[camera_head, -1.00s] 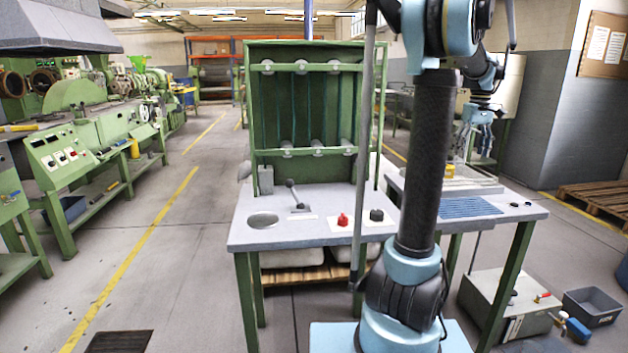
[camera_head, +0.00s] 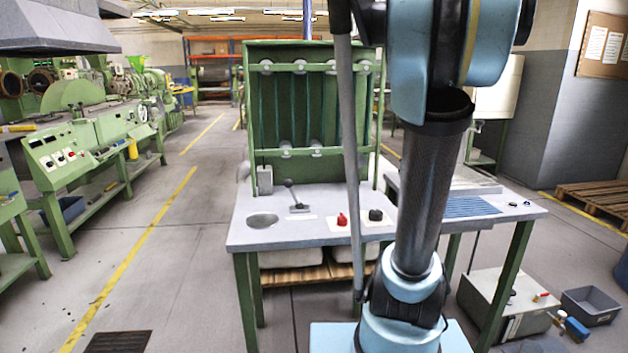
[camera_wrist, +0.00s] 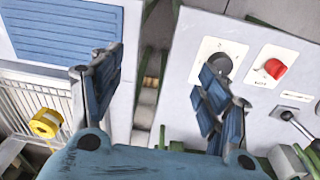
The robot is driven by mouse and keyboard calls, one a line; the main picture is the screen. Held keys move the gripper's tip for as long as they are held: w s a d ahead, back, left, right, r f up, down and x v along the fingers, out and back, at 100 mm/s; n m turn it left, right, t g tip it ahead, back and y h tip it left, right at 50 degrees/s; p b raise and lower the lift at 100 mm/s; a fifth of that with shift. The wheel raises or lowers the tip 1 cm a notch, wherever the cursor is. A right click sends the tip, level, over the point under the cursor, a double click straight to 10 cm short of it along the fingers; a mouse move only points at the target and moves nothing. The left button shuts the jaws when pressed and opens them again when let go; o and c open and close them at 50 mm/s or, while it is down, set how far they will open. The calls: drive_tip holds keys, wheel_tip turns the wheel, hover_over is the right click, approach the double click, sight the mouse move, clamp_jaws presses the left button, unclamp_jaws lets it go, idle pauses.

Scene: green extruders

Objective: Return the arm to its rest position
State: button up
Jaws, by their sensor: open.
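My gripper (camera_wrist: 158,90) shows in the wrist view with its two blue and dark fingers spread apart. It is open, and nothing is between the fingers. Below it are the edges of two tables with a gap between them. In the head view my arm stands at the right of centre, its black lower link upright and its blue upper joint near the top edge. My gripper is not visible in the head view.
A green-framed panel bench (camera_head: 290,228) carries a lever, a red knob (camera_head: 342,219) and a black knob (camera_head: 376,215). A table with a blue slatted pad (camera_head: 470,207) stands at its right. A yellow object (camera_wrist: 46,123) lies at left in the wrist view.

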drive_tip(key=s+a+f+t, duration=0.1)
drive_tip(key=s+a+f, duration=1.2)
drive_tip(key=s+f, duration=0.3)
drive_tip(key=shift+s+f+m, duration=0.3)
drive_tip(key=shift+f+m, duration=0.1)
drive_tip(key=shift+f, duration=0.35)
